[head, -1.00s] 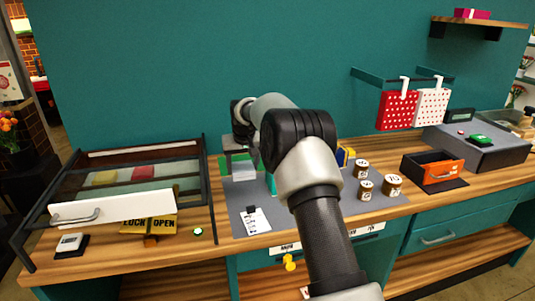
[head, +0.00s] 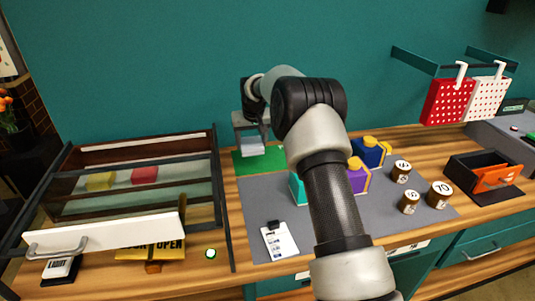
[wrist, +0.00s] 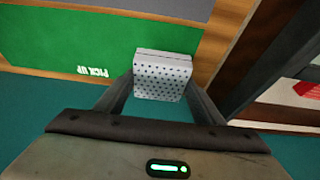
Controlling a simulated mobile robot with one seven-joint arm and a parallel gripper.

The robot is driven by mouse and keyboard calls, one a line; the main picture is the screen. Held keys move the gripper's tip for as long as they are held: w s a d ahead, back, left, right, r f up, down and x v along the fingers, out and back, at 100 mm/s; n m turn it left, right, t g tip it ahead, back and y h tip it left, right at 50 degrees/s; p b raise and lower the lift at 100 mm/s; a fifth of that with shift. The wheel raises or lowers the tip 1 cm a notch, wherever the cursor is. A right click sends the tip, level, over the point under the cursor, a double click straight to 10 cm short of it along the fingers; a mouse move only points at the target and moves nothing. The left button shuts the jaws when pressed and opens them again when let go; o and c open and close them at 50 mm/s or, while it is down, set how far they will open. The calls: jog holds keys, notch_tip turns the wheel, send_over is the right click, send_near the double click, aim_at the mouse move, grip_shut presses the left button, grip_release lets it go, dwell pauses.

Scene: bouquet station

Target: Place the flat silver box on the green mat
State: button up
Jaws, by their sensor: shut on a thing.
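My gripper (head: 250,132) is shut on the flat silver box (head: 252,146) at the back of the counter. In the wrist view the box (wrist: 163,80) shows a pale face with dark dots, held between the two fingers (wrist: 160,100). The green mat (head: 262,163) lies at the back left of the grey work surface, below the box. The mat (wrist: 60,40) also shows in the wrist view, with "PICK UP" lettering. The box overlaps the mat's edge in that view; I cannot tell whether it touches the mat.
A glass-topped case (head: 140,205) stands just left of the mat. Teal, purple (head: 357,178) and blue (head: 368,152) containers stand to the right, partly behind my arm.

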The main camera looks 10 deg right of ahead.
jog(key=shift+f, duration=3.4)
jog(key=shift+f, duration=0.1)
jog(key=shift+f, duration=0.15)
jog(key=o, duration=1.2)
jog(key=shift+c, duration=0.2)
